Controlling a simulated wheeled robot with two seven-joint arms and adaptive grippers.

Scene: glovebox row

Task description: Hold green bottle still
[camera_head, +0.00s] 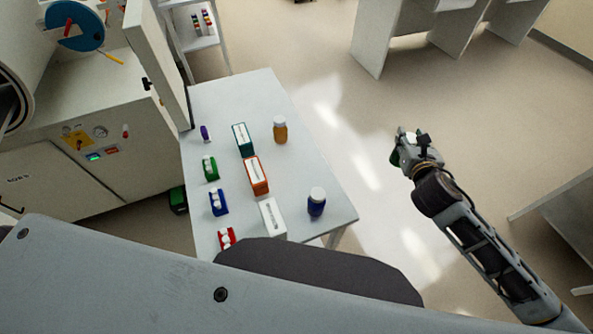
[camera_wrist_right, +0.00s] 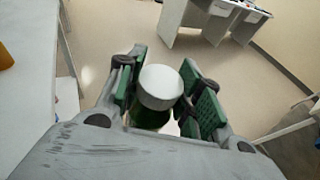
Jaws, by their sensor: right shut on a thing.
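The green bottle, with a round white cap (camera_wrist_right: 160,87), sits between the two green-padded fingers of my right gripper (camera_wrist_right: 162,98) in the right wrist view. Its green body shows only in part below the cap. In the head view my right gripper (camera_head: 412,150) is shut on the bottle, out over the open floor to the right of the table. The bottle is mostly hidden by the gripper there. My left gripper is not in view.
The pale table (camera_head: 300,170) carries an amber bottle (camera_head: 280,131), a blue bottle (camera_head: 316,203), several boxes and small coloured racks. A glovebox (camera_head: 75,150) stands at left. Grey desks stand at the back right and right edge. Floor around my right gripper is clear.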

